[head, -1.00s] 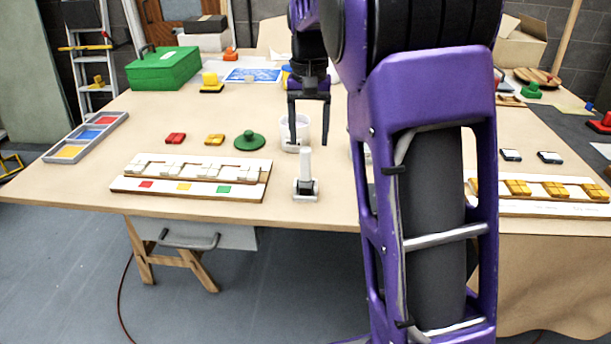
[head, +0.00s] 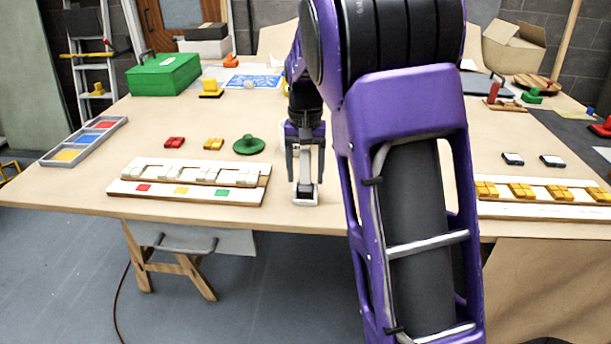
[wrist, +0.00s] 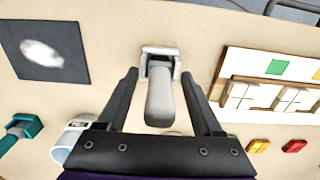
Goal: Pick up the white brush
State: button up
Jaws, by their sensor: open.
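The white brush (head: 305,197) stands upright near the table's front edge in the head view, its handle up and its base on the table. My gripper (head: 305,172) is above it, fingers pointing down, with the upper handle between or behind them. In the wrist view the brush (wrist: 160,95) lies between the two fingertips of my gripper (wrist: 160,76), with a gap on each side. The gripper is open and holds nothing.
A mosaic panel with white tiles (head: 190,193) lies just left of the brush. A green round-handled tool (head: 249,146) is behind it. In the wrist view, a white mug (wrist: 68,140), a teal tool (wrist: 20,130) and a dark square panel (wrist: 48,52) lie to the left.

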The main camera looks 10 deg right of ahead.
grip_shut()
jog(key=shift+r, duration=0.15)
